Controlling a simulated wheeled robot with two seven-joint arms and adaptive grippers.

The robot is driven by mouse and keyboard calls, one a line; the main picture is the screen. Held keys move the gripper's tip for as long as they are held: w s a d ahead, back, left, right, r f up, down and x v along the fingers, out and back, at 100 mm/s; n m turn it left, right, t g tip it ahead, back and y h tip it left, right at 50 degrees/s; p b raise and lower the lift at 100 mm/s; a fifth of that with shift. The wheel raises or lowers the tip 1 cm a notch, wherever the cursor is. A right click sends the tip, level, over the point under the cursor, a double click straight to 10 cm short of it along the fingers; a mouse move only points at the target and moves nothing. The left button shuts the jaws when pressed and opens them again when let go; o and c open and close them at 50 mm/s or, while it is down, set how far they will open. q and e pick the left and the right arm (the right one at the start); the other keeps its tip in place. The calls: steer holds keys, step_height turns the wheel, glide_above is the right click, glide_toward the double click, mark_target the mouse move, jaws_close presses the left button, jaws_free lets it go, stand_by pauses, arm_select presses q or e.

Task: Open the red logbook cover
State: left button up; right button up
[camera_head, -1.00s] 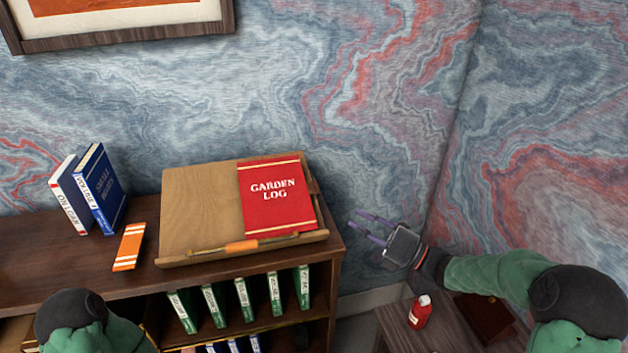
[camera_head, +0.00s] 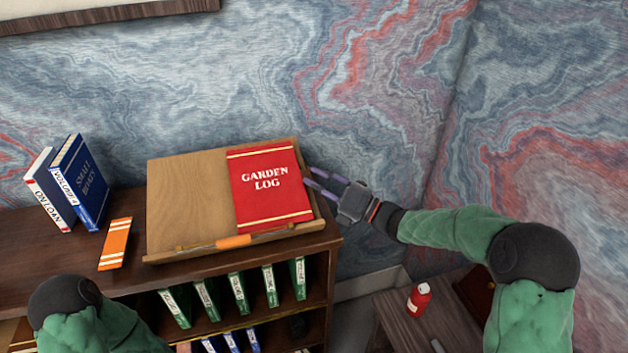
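The red logbook (camera_head: 269,187), titled "Garden Log", lies shut on the right part of a sloped wooden book stand (camera_head: 187,200). Its front cover faces up. My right gripper (camera_head: 308,178) is at the logbook's right edge, by the stand's right side. Its two purple fingers point left and are spread apart, with nothing seen between them. I cannot tell whether a fingertip touches the cover. My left arm shows at the bottom left, but its gripper is out of view.
A red bottle (camera_head: 419,299) stands on a lower table at right.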

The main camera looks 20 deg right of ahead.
steer(key=shift+w+a+r, duration=0.15)
steer(key=shift+w+a, duration=0.15)
steer(key=shift+a, duration=0.05)
jaws_close()
